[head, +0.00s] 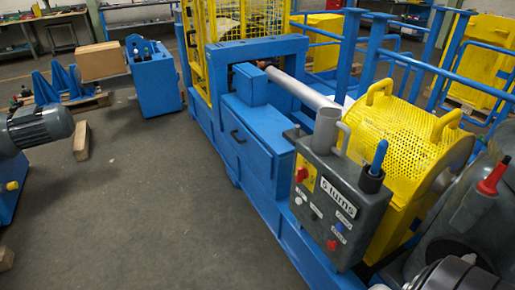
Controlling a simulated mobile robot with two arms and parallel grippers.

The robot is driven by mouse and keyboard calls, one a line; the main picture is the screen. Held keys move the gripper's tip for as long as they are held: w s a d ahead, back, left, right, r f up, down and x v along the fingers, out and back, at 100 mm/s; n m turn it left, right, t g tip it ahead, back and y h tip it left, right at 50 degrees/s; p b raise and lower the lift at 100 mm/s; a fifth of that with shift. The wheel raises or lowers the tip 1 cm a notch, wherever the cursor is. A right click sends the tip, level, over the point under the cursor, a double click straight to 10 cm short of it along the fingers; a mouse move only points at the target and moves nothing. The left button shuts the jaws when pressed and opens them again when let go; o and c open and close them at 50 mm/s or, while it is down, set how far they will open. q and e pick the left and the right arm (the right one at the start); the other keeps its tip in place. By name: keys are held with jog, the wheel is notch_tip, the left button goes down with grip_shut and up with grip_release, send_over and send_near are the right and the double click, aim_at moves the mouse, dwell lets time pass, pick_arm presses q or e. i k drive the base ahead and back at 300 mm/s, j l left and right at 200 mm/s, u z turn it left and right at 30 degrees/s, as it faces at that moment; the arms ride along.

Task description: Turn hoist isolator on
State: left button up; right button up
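A grey control box (350,205) stands on the blue machine frame at centre right. On its upper left face is a red switch knob (302,174) on a yellow plate, which looks like an isolator. I cannot read whether it is off or on, nor any hoist label. Neither of my grippers shows in the head view.
A grey cup (327,130) and a blue-handled tool (378,158) stand at the box's top. A yellow perforated guard (405,135) is behind it. A red-handled part (492,178) rises at right. A blue pedestal (155,85) stands at back left. The floor (150,200) left of the machine is clear.

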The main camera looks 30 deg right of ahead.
aim_at(301, 172)
jog(key=i+z, duration=0.25)
jog(key=i, duration=0.15)
jog(key=i+j+z, duration=0.55)
jog(key=i, duration=0.25)
jog(key=l, duration=0.1)
